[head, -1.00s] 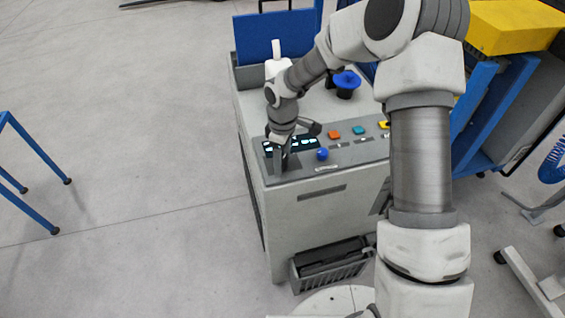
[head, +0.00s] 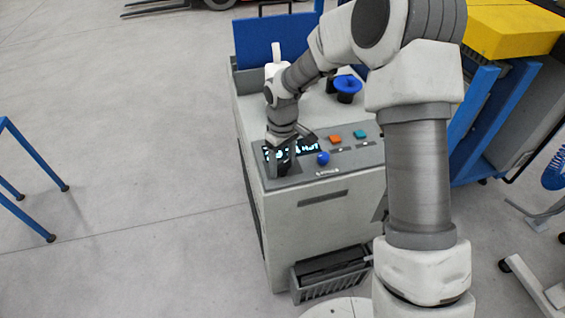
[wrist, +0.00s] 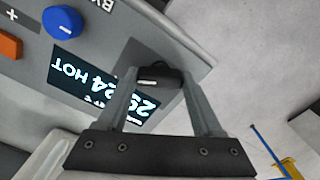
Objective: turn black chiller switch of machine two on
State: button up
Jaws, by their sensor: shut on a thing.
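The black chiller switch (wrist: 160,78) is a dark knob with a small white mark, at the edge of the machine's panel in the wrist view. My gripper (wrist: 159,88) is shut on it, with one finger on each side. The lit display (wrist: 100,88) beside the switch shows digits and the word HOT, upside down in the wrist view.
A blue knob (head: 323,158), an orange button (head: 335,139) and a teal button (head: 361,134) sit right of the display. A blue valve-like part (head: 347,84) stands on the machine's top. Open floor lies left.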

aim_at(282, 164)
jog(key=o, duration=1.4)
jog(key=shift+c, duration=0.2)
notch_tip(282, 164, up, 18)
jog(key=shift+f, duration=0.25)
jog(key=s+d+r+m+t, duration=0.35)
jog(key=s+d+r, duration=0.55)
jog(key=s, duration=0.3)
jog(key=s+d+m+t, duration=0.1)
jog(key=s+d+m, duration=0.1)
jog(key=s, duration=0.4)
jog(key=s+d+m+t, duration=0.1)
jog(key=s+d+m, duration=0.2)
jog(key=s, duration=0.3)
jog(key=shift+s+d+f, duration=0.25)
jog(key=shift+s+f, duration=0.05)
jog(key=shift+s, duration=0.05)
